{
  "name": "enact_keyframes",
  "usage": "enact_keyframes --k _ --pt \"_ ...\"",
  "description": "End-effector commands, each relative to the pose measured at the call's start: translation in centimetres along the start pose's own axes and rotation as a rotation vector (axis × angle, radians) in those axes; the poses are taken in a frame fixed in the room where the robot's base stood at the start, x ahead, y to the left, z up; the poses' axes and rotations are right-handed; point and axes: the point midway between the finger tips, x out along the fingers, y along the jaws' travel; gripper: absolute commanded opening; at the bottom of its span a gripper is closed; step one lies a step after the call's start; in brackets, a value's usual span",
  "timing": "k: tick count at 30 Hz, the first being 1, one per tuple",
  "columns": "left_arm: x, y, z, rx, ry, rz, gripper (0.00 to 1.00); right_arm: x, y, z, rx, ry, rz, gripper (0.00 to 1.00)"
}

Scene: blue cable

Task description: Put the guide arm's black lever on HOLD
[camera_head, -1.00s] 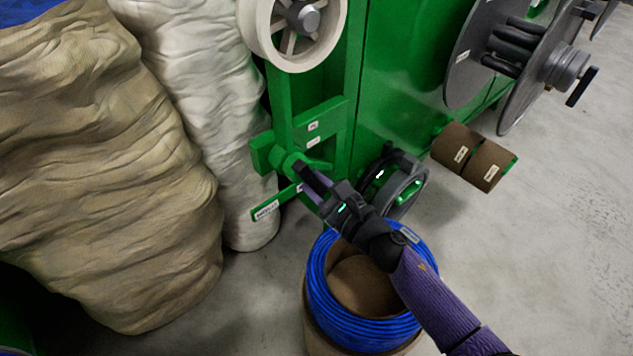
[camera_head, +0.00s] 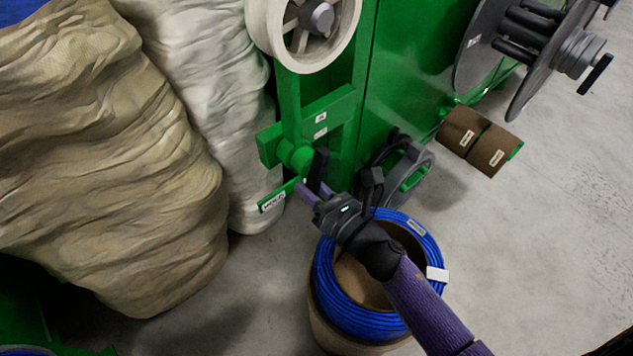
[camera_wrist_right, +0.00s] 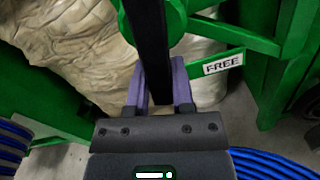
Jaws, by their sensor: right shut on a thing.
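The black lever (camera_head: 319,170) is at the green hub (camera_head: 296,154) of the guide arm. In the right wrist view the lever (camera_wrist_right: 149,45) runs down from the green hub in between the two purple fingers. My right gripper (camera_head: 308,190) is shut on the lever, and it also shows in the right wrist view (camera_wrist_right: 158,85). A green plate with the label FREE (camera_wrist_right: 222,64) sticks out right of the lever there. A labelled plate (camera_head: 272,202) shows at lower left of the hub in the head view, its text too small to read. No HOLD label is readable. My left gripper is out of view.
A blue cable coil (camera_head: 345,320) on a brown drum stands below my right forearm. A pale wheel (camera_head: 309,62) is above the hub. White (camera_head: 215,110) and tan (camera_head: 120,190) wrapped bulks stand left. Grey floor (camera_head: 560,240) is free at right.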

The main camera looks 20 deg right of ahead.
Motion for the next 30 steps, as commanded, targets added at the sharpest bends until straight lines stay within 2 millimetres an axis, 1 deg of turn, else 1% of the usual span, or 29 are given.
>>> enact_keyframes --k 6,12,27,28,29,30 --pt "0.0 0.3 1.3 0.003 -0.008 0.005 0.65 0.0 0.4 0.0 0.101 0.001 0.000 0.00" --pt "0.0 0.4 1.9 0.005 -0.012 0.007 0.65 0.0 0.6 0.0 0.148 0.001 0.000 0.00" --pt "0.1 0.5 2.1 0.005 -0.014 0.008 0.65 0.0 0.7 0.0 0.166 0.001 0.001 0.00" --pt "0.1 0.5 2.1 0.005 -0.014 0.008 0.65 0.0 0.7 0.0 0.166 0.001 0.001 0.34" --pt "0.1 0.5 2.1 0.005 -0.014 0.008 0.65 0.0 0.7 0.0 0.166 0.001 0.001 0.40" --pt "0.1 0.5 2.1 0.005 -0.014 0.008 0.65 0.0 0.7 0.0 0.165 0.001 0.001 0.49"
